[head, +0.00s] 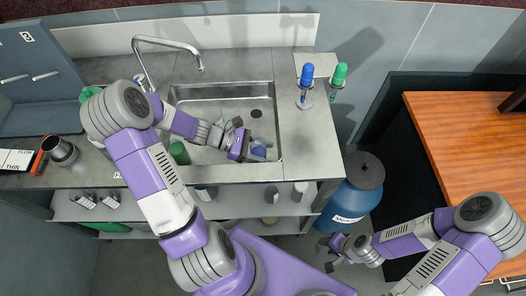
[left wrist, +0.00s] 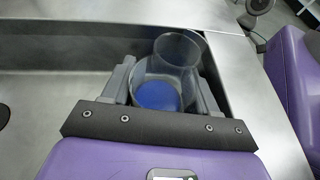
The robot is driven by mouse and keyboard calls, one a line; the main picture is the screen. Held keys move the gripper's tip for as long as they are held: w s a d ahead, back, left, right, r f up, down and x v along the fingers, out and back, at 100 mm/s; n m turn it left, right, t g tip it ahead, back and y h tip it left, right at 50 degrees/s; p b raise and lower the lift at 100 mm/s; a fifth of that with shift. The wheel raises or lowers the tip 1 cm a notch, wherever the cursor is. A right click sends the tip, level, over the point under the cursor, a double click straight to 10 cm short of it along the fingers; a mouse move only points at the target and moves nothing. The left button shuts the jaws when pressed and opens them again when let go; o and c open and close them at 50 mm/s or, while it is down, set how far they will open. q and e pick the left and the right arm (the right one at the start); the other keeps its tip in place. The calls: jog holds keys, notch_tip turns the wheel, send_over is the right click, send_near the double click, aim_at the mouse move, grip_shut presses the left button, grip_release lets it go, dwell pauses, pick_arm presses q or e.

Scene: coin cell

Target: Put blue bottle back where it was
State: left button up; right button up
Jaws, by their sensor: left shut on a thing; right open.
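My left gripper (head: 250,150) is over the front right part of the sink. It is shut on a clear vessel with a blue part (head: 259,152), which I take for the blue bottle. In the left wrist view, the vessel (left wrist: 157,94) sits between the two fingers, near the sink's corner. I cannot tell whether it touches the sink floor. My right gripper (head: 336,252) is open and empty, low at the right.
The steel sink (head: 215,93) has a tall faucet (head: 170,42) behind it. A green item (head: 179,153) stands at the sink's front left. A blue drum (head: 347,201) stands right of the counter, near a wooden table (head: 465,120). The counter right of the sink is mostly clear.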

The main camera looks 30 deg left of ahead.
pick_arm(q)
jog(key=shift+f, duration=0.15)
jog(key=o, duration=1.2)
jog(key=shift+f+b, duration=0.15)
jog(key=shift+b, duration=0.35)
jog(key=p+v, duration=0.3)
jog(key=v, duration=0.4)
jog(key=shift+w, duration=0.15)
jog(key=shift+a, duration=0.35)
